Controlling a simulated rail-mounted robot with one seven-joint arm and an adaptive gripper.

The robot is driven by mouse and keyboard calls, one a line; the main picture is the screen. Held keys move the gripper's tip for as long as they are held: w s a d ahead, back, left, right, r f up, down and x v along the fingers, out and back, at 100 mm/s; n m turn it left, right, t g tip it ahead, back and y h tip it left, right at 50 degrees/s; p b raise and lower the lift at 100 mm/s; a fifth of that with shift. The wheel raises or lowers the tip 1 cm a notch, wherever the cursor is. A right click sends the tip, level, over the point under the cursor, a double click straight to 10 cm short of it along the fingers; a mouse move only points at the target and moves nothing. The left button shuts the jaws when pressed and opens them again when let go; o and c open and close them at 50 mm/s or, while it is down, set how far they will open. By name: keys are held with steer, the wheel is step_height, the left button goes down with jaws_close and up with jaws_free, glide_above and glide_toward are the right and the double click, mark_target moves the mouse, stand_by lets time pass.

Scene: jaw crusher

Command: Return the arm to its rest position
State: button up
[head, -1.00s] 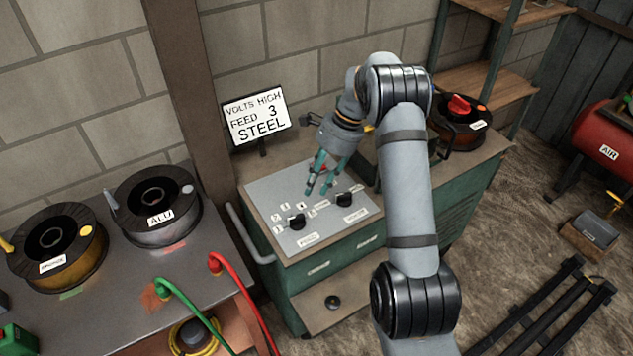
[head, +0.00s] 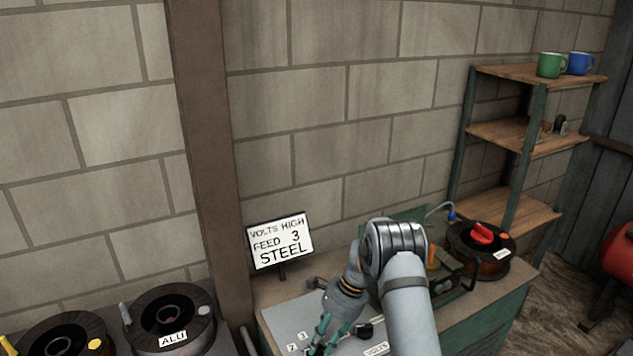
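My gripper (head: 322,345) is at the bottom of the head view, over the light control panel (head: 290,318) on top of the green machine cabinet (head: 490,328). Its teal fingers point down, and their tips are at the frame's lower edge. I cannot tell whether they are apart or closed. My arm rises from the bottom edge and bends at a dark-banded joint above the panel. A black knob (head: 366,331) labelled VOLTS shows just right of the gripper. The other knob is out of view or hidden.
A sign (head: 280,241) reading VOLTS HIGH, FEED 3, STEEL stands behind the panel. A spool with a red knob (head: 481,233) sits right of my arm. The ALU spool (head: 171,316) is at left. Shelves (head: 519,133) hold a green mug (head: 551,65) and a blue mug (head: 581,63).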

steer(key=shift+x, duration=1)
steer(key=shift+r, duration=0.1)
steer(key=shift+m, duration=0.3)
